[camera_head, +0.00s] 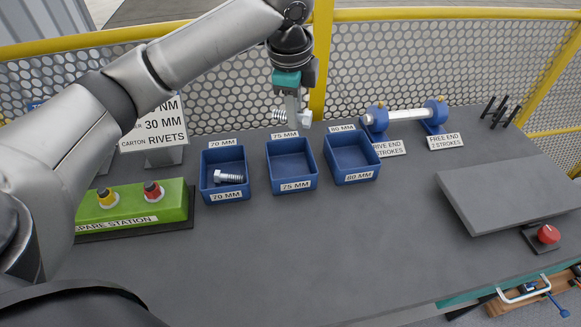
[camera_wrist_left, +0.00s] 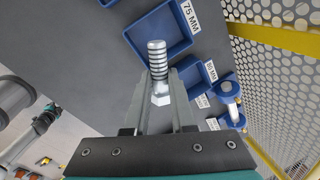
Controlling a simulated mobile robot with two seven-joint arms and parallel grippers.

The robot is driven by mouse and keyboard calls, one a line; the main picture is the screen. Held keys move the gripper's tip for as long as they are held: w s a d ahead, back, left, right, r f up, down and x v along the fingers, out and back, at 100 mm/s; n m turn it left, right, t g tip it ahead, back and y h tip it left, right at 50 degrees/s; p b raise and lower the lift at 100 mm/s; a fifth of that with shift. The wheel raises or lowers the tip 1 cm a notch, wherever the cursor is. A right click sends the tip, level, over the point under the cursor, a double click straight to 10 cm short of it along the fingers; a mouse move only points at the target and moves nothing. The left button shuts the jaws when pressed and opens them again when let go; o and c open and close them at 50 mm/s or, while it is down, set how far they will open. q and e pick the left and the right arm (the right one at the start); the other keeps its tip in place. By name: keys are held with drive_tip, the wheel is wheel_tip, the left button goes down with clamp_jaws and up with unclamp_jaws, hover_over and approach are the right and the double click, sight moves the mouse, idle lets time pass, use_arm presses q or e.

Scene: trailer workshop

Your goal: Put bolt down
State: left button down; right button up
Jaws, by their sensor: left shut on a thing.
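My left gripper (camera_head: 292,118) is shut on a silver bolt (camera_head: 279,115), above the back edge of the 75 MM bin as seen in the head view. The bolt lies crosswise in the fingers there, threads left and head right. In the left wrist view the threaded bolt (camera_wrist_left: 157,62) stands out past the fingertips (camera_wrist_left: 160,90). The blue 75 MM bin (camera_head: 292,165) and the blue 80 MM bin (camera_head: 351,157) look empty. The blue 70 MM bin (camera_head: 220,166) holds another silver bolt (camera_head: 228,177). My right gripper is not in view.
A green station box (camera_head: 130,208) with yellow and red buttons stands left. A blue stand with a metal bar (camera_head: 405,115) is back right, near a grey slanted panel (camera_head: 510,190) and red button (camera_head: 548,233). Yellow-framed mesh borders the back. The table's middle front is clear.

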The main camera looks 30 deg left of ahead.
use_arm(q)
wheel_tip(320, 180, up, 3)
drive_tip(key=w+a+m, duration=0.2)
drive_tip(key=m, duration=0.1)
drive_tip(key=m+b, duration=0.1)
drive_tip(key=b, duration=0.1)
hover_over(295, 171)
drive_tip(key=s, duration=0.1)
drive_tip(key=shift+t+h, duration=0.3)
drive_tip(key=shift+h, duration=0.1)
wheel_tip(295, 171, down, 18)
drive_tip(key=shift+s+a+f, duration=0.1)
drive_tip(key=shift+a+f, duration=0.05)
drive_tip(key=shift+f, duration=0.2)
drive_tip(key=shift+f, duration=0.35)
drive_tip(key=shift+f+p, duration=0.25)
drive_tip(key=shift+p, duration=0.05)
drive_tip(key=c, duration=0.8)
unclamp_jaws()
drive_tip(key=shift+o, duration=0.2)
